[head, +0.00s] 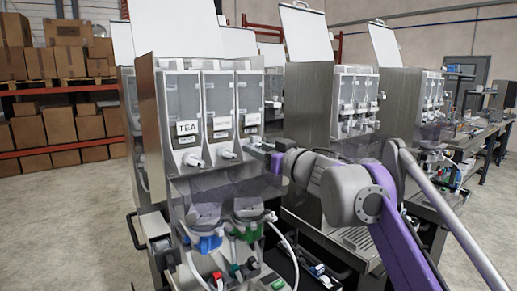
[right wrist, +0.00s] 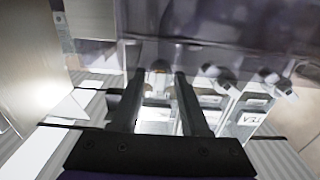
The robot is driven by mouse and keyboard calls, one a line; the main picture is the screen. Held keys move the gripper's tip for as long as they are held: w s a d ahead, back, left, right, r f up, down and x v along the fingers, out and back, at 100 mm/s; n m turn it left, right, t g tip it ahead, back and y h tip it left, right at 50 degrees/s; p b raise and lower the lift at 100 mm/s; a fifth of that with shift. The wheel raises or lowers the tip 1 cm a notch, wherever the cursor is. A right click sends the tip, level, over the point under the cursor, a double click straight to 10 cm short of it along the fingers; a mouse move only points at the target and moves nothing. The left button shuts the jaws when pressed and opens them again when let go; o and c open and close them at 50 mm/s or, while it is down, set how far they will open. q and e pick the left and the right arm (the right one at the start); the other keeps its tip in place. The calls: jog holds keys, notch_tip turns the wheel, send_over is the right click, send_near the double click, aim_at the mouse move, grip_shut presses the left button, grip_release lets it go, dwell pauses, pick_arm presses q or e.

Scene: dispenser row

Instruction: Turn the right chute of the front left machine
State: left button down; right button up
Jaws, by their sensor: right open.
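The front left machine (head: 147,100) is a steel dispenser with three clear compartments, one labelled TEA, and a white chute under each. Its left chute (head: 193,159) and middle chute (head: 228,155) show plainly in the head view. The right chute (head: 253,141) is partly covered by my right gripper (head: 263,149), which reaches in from the right. In the right wrist view, which sees the machine upside down, my right gripper (right wrist: 159,72) has its two dark fingers apart. The right chute (right wrist: 156,78) shows between the fingertips; contact cannot be told. My left gripper is not in view.
Below the chutes are a clear guard and hoppers with a blue valve (head: 209,243) and a green valve (head: 248,233). More machines (head: 309,100) stand to the right, close to my right arm. Shelves with boxes (head: 60,125) are at the back left. The floor at left is clear.

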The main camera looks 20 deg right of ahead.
grip_shut()
